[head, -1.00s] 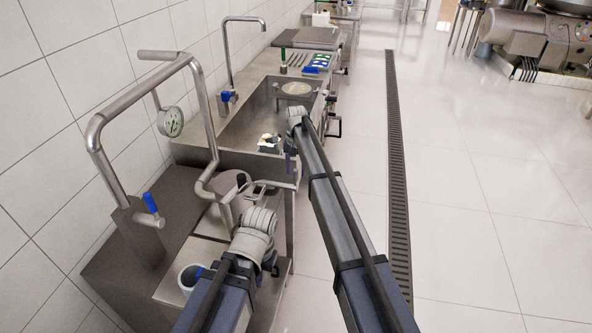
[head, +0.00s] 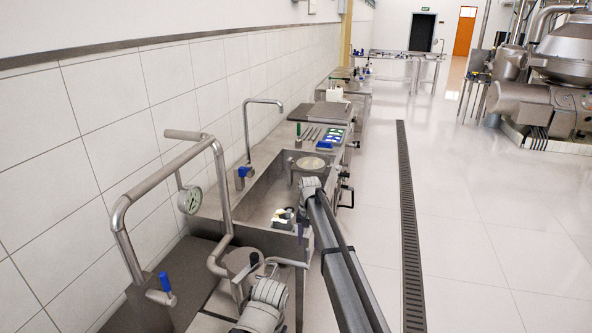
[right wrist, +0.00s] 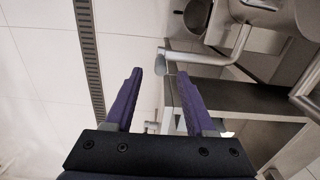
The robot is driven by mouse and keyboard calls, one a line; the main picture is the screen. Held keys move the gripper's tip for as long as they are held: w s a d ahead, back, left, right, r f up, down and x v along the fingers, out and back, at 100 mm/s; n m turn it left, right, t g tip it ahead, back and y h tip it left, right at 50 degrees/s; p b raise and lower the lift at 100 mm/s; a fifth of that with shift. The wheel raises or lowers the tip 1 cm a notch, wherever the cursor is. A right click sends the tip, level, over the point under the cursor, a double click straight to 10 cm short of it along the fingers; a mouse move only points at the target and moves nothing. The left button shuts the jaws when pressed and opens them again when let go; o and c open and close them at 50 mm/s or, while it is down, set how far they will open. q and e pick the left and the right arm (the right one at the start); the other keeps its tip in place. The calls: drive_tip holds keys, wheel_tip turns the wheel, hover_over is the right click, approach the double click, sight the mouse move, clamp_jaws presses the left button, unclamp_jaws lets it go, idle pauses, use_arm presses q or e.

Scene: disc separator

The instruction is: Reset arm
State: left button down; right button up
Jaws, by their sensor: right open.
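My right arm comes in from the bottom right of the head view and reaches to the right edge of the steel sink. Its purple gripper (head: 300,232) shows small there, partly hidden and pointing down. In the right wrist view, the two purple fingers (right wrist: 155,102) are apart with nothing between them. My left arm's grey wrist joint (head: 265,300) shows at the bottom of the head view, by the bent steel pipe. Its gripper fingers are not visible.
The sink (head: 262,185) lies along the tiled wall, with a pressure gauge (head: 190,200) and bent pipe in front. A blue tray (head: 323,144) lies beyond. A dark floor drain (head: 408,220) runs to the right; the floor around it is clear.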

drive_tip(key=s+a+n+h, duration=0.1)
drive_tip(key=s+n, duration=0.6)
drive_tip(key=s, duration=3.4)
drive_tip(key=shift+s, duration=0.4)
drive_tip(key=shift+a+r, duration=0.1)
